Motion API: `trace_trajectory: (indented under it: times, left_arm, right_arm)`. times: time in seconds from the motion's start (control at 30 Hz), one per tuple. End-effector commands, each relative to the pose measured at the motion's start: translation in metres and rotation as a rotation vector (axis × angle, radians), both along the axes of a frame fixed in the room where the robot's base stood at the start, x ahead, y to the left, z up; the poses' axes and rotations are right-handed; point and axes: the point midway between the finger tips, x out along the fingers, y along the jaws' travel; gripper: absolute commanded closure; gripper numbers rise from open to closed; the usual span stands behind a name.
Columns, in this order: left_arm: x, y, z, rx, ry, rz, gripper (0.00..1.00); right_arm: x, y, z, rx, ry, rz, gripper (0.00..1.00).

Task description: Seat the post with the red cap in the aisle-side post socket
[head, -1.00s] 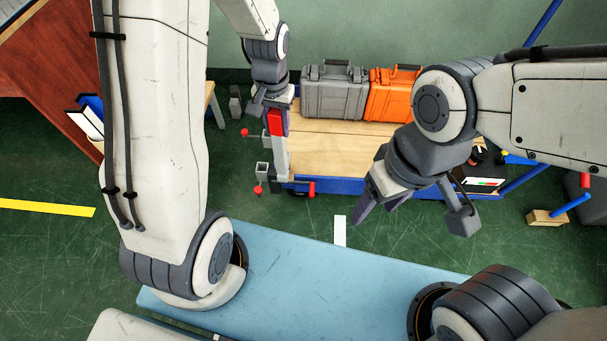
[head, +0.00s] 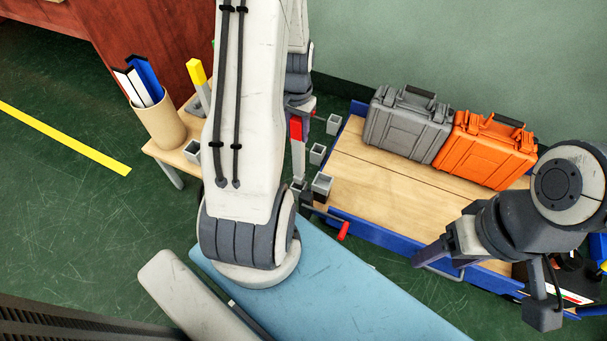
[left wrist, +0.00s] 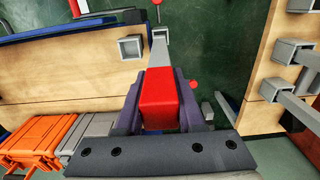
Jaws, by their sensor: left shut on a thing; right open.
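My left gripper (left wrist: 160,82) is shut on the red cap (left wrist: 159,104) of a grey post (head: 298,162), which hangs near upright off the left end of the cart. The arm hides most of this gripper in the head view. Grey square sockets stand along the cart's left end: a far one (head: 334,125), a middle one (head: 317,154) and a near one (head: 321,185). In the left wrist view the post's lower end points towards a socket (left wrist: 160,35); I cannot tell whether it touches. My right gripper (head: 428,258) is open and empty over the cart's front edge.
A grey case (head: 405,127) and an orange case (head: 487,150) stand on the cart deck (head: 375,180). Red knobs (head: 343,231) stick out.

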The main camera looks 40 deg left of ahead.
Motion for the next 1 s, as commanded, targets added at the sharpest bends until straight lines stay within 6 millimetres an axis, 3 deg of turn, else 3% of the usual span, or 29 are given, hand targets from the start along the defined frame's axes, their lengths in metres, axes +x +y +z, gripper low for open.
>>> trace_trajectory:
  times: [0.2,0.6,0.97,1.0]
  left_arm:
    - [-0.002,0.002,-0.045,-0.002,0.003,0.005,1.0]
    - [-0.001,0.001,-0.091,0.0,0.001,0.003,1.0]
    - [0.0,0.0,-0.093,0.0,-0.001,0.002,1.0]
    - [0.0,0.0,-0.094,0.0,0.0,0.001,0.59]
  right_arm:
    - [0.0,0.0,-0.023,0.0,0.0,0.0,0.32]
    - [0.0,0.0,-0.045,0.0,0.0,0.0,0.32]
    - [0.0,0.0,-0.044,0.0,0.0,0.0,0.32]
    - [0.0,0.0,-0.044,0.0,0.0,0.0,0.32]
